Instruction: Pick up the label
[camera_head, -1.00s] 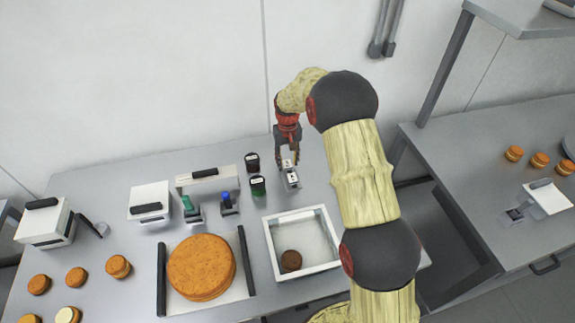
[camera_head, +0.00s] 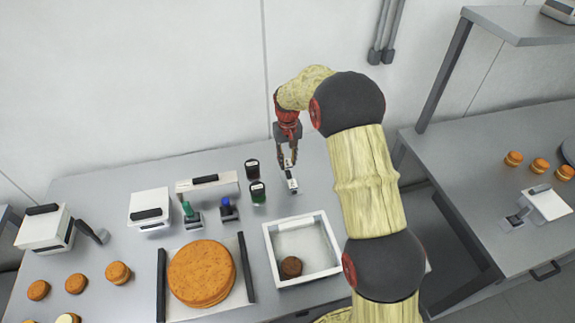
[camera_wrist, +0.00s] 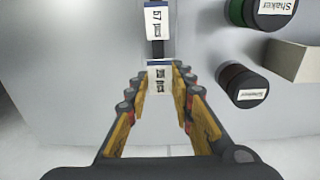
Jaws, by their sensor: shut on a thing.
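My gripper (camera_head: 287,164) is at the back of the table, pointing down, with its fingers shut on a small white label (camera_wrist: 160,79) with dark printing. In the wrist view the label sits between the fingertips (camera_wrist: 158,84). A small dark holder (camera_head: 292,184) is just in front of the gripper in the head view. In the wrist view a second white printed label (camera_wrist: 157,20) shows on it, just beyond the held one. I cannot tell whether the held label still touches the holder.
Two dark shakers (camera_head: 257,192) stand left of the gripper. A white tray (camera_head: 271,256) holding a brown round (camera_head: 291,266) is in front. Left are stamps (camera_head: 228,207), a large orange cake (camera_head: 201,269) and white boxes (camera_head: 150,207). The wall is close behind.

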